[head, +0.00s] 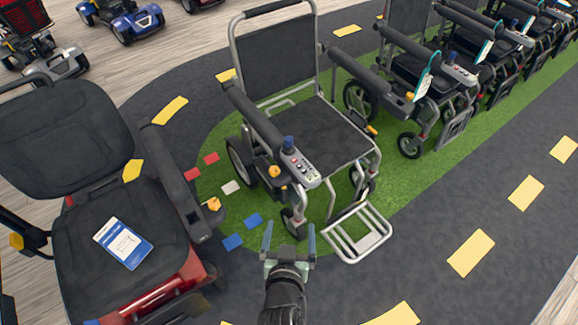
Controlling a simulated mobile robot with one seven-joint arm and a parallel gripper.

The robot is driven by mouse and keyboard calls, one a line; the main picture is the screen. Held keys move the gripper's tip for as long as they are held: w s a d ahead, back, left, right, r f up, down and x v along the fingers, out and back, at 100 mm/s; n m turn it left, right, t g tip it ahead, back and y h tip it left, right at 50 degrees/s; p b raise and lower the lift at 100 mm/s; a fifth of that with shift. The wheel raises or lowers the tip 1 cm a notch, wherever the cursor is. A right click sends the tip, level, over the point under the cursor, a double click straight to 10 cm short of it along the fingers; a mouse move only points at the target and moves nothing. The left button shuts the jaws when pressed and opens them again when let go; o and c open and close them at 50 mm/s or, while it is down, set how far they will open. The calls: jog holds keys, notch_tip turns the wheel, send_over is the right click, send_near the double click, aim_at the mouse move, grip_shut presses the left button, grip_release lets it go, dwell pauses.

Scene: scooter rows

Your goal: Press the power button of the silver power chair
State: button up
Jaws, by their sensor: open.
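The silver power chair (312,133) stands in the middle of the head view on green turf, with a silver tube frame and black seat and back. Its control panel (301,165) sits at the front end of the armrest on the left, with a dark blue joystick (288,143) and several small buttons. My gripper (288,237) is at the bottom centre, in front of the chair and below the panel in the picture. Its two fingers are apart with nothing between them.
A red power chair (119,232) with a card (123,243) on its seat stands close on the left. A row of black wheelchairs (431,84) runs to the upper right. The silver chair's footrest (357,233) juts out right of my gripper. Dark floor is clear at lower right.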

jog(key=b+x, duration=0.4)
jog(key=x, duration=0.4)
jog(key=shift+w, duration=0.3)
jog(key=shift+s, duration=0.1)
